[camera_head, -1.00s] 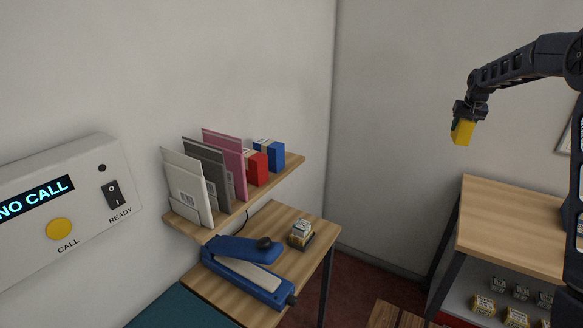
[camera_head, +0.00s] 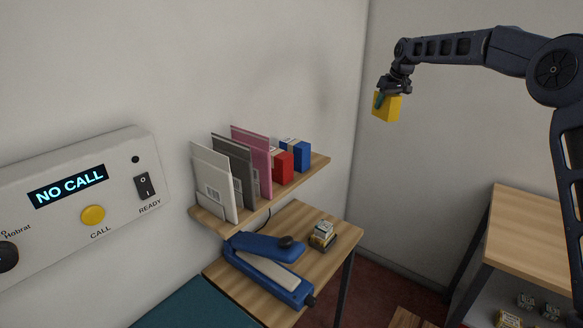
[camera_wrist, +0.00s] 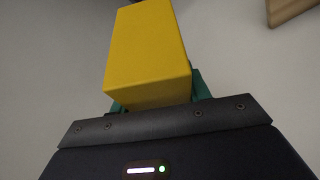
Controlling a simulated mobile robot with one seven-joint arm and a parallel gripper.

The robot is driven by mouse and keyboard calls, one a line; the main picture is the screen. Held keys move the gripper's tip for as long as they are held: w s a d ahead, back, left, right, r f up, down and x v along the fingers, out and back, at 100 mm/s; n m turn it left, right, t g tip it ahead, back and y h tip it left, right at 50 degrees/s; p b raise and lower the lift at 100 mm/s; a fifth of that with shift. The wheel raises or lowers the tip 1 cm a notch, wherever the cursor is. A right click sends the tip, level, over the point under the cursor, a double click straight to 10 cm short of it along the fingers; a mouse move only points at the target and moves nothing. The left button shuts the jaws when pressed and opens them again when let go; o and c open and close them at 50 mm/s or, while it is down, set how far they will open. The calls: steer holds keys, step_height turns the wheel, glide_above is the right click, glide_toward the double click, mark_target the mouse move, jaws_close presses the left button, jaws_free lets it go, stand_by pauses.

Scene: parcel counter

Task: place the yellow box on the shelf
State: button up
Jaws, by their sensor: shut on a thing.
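The yellow box (camera_head: 387,108) hangs in the air at the upper right in the head view, held by my gripper (camera_head: 381,97). The wrist view shows the yellow box (camera_wrist: 148,55) large, with green finger pads (camera_wrist: 200,86) at its sides; my gripper is shut on it. The wooden shelf (camera_head: 318,164) is fixed to the wall, lower and to the left of the box. White, grey and pink envelopes stand on its left part, with a red box (camera_head: 284,167) and a blue box (camera_head: 302,156) toward its right end. A short bare stretch shows at that end.
Below the shelf, a wooden table (camera_head: 330,256) holds a blue sealer (camera_head: 265,268) and a small stack (camera_head: 322,234). A call panel (camera_head: 145,215) is on the wall at left. Another wooden table (camera_head: 520,225) stands at right. The air between box and shelf is clear.

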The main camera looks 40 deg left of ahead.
steer(key=s+a+r+n+g, duration=0.1)
steer(key=s+a+r+n, duration=0.2)
steer(key=s+a, duration=0.75)
steer(key=s+a+r+n+g, duration=0.2)
steer(key=s+a+r+n, duration=0.15)
steer(key=s+a, duration=0.7)
steer(key=shift+y, duration=0.3)
steer(key=f, duration=0.6)
steer(key=s+d+f, duration=0.1)
steer(key=f, duration=0.6)
steer(key=s+d+f, duration=0.1)
steer(key=f, duration=0.5)
steer(key=shift+s+f, duration=0.1)
steer(key=shift+f, duration=0.25)
steer(key=shift+f, duration=0.1)
steer(key=o, duration=1.1)
steer(key=v, duration=1.2)
steer(key=shift+s, duration=0.25)
